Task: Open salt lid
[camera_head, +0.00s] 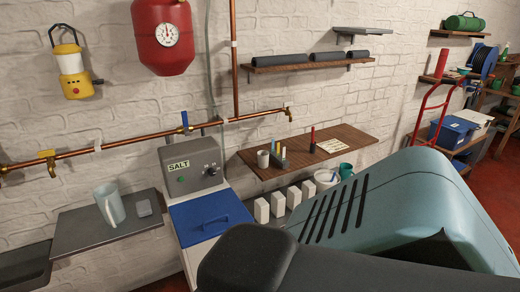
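The salt unit has a grey upright panel (192,163) with a "SALT" label, a green button and dark knobs. Its blue lid (197,219) has a blue handle on top and lies flat, closed, over the white body (186,257) in front of the panel. The lower part of the body runs out of view and is partly hidden by a large dark and teal shape close to the camera. Neither my left nor my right gripper shows, so I cannot see where they are relative to the lid.
A copper pipe (106,146) with a blue-handled valve (185,120) runs above. The foreground shape blocks the lower right.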

